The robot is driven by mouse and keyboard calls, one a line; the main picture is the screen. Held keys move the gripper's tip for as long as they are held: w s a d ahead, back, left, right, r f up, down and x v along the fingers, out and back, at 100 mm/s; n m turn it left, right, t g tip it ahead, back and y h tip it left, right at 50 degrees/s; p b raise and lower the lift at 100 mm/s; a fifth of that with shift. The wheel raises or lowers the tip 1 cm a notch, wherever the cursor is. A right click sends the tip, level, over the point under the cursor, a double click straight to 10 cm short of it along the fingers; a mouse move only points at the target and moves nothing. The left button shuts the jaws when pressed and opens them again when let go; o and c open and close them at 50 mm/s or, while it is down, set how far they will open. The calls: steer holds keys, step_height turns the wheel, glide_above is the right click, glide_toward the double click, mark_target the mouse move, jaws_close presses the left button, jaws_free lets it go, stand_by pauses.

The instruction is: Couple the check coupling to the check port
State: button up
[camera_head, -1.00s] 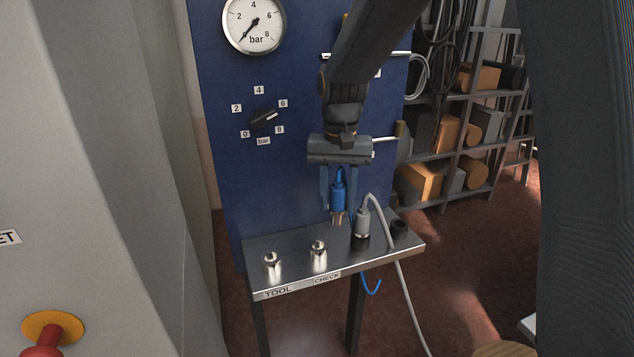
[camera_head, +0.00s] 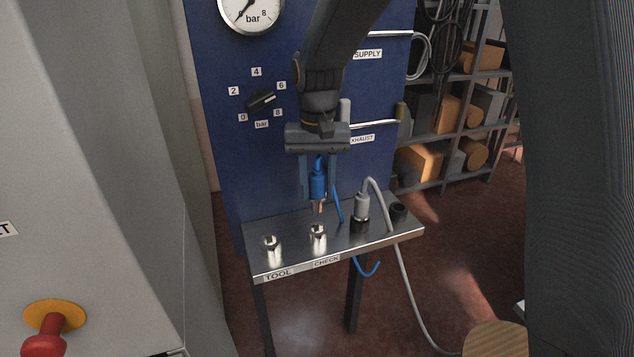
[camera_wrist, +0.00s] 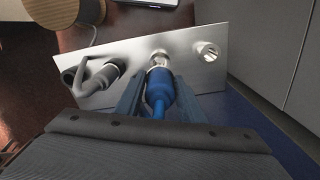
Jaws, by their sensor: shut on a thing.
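My gripper (camera_head: 318,192) is shut on the blue check coupling (camera_head: 318,183), which hangs upright with its metal end down. The coupling is just above the check port (camera_head: 318,236), a metal fitting behind the CHECK label on the steel shelf. In the head view a small gap shows between the coupling's tip and the port. In the wrist view the coupling (camera_wrist: 159,92) sits between my fingers and lines up with the port (camera_wrist: 159,60); there I cannot tell whether they touch. A blue hose runs from the coupling past the shelf.
The tool port (camera_head: 271,249) stands left of the check port. A grey coupling with a grey hose (camera_head: 362,206) stands in a black holder on the right, beside an empty-looking black holder (camera_head: 398,211). The blue panel (camera_head: 225,150) rises behind the shelf.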

steer(key=shift+f+b, duration=1.6)
steer(key=shift+f, duration=2.7)
steer(key=shift+f, duration=0.35)
steer(key=o, duration=1.2)
